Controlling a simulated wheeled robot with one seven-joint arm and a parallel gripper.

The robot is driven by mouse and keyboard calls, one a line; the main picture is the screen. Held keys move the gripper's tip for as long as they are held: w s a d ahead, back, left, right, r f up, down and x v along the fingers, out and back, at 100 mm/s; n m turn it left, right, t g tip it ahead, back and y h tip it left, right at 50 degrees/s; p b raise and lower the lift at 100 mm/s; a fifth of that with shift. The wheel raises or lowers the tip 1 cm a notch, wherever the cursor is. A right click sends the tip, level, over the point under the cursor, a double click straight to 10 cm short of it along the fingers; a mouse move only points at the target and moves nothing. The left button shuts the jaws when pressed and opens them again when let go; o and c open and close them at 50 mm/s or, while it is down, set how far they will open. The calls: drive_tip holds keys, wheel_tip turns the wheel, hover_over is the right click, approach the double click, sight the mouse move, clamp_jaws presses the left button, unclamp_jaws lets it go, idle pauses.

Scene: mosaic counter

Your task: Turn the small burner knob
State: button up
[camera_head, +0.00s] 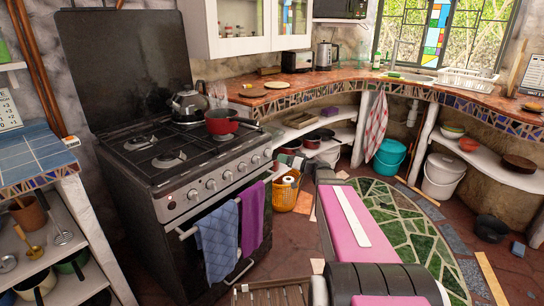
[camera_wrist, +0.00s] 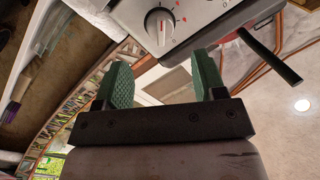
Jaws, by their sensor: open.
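The stove (camera_head: 175,150) has a row of several round silver knobs (camera_head: 227,176) along its front panel. In the wrist view one knob (camera_wrist: 160,27) with a red mark is close, at top centre on the steel panel (camera_wrist: 205,20); part of a second knob shows at the top edge. I cannot tell which one belongs to the small burner. My gripper (camera_wrist: 165,62) has two green fingers spread wide with nothing between them. The nearer knob lies beyond the fingertips, apart from them.
A red pan (camera_head: 222,122) and a kettle (camera_head: 188,104) stand on the stove. The pan's black handle (camera_wrist: 270,55) juts past the stove edge near my right finger. Blue (camera_head: 217,240) and purple (camera_head: 252,217) towels hang on the oven rail. An orange basket (camera_head: 285,192) stands beside the stove.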

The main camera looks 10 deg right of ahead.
sight(269, 153)
drive_tip(key=x, duration=0.7)
drive_tip(key=shift+w+a, duration=0.15)
drive_tip(key=shift+a, duration=0.05)
drive_tip(key=c, duration=0.9)
